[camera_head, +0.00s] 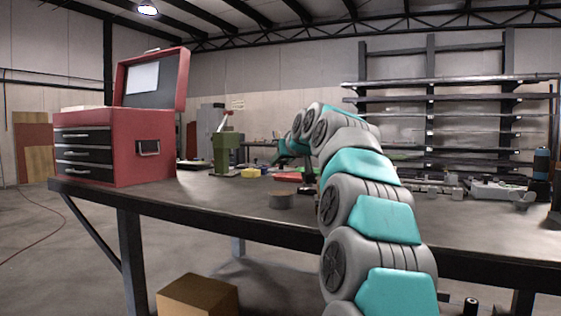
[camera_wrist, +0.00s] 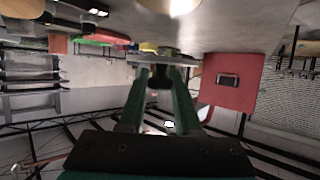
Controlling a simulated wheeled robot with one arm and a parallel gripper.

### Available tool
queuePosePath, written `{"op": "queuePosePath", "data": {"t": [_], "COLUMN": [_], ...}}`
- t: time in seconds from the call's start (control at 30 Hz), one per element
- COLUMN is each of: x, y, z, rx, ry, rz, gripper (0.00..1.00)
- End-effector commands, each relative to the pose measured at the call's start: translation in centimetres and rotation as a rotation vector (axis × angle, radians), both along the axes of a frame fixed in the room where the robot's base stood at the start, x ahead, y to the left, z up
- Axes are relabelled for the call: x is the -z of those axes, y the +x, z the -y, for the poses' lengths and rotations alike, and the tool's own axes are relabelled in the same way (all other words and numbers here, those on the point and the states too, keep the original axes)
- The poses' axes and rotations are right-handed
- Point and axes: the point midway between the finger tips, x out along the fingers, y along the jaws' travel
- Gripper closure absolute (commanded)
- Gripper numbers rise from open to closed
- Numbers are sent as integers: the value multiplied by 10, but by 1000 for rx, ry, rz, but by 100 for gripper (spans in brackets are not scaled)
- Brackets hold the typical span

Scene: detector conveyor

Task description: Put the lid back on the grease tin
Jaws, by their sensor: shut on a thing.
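In the wrist view, which is upside down, my gripper (camera_wrist: 162,78) is shut on what looks like the lid (camera_wrist: 162,60), a thin grey disc seen nearly edge-on with a dark stub between the fingertips. In the head view, the gripper and lid are hard to make out at the far end of my arm.
A red toolbox (camera_head: 140,147) with its top open stands on the bench (camera_head: 225,203) at left. A green machine (camera_head: 226,150), a yellow block (camera_head: 250,172) and a red item (camera_head: 288,177) lie farther back. Metal parts (camera_head: 490,190) are at right. Bench around the tin's left is clear.

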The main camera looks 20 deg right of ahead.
Motion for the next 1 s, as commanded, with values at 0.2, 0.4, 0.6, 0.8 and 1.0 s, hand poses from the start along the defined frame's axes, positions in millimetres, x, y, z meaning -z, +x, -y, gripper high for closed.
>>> {"op": "queuePosePath", "data": {"t": [0.2,0.4,0.6,0.8,1.0], "x": [21,40,53,55,54], "y": [0,1,0,0,0], "z": [0,0,0,0,0], "rx": [1,0,1,1,1], "ry": [1,1,1,1,1], "rz": [0,-1,-1,0,0], "gripper": [100,100,100,100,100]}}
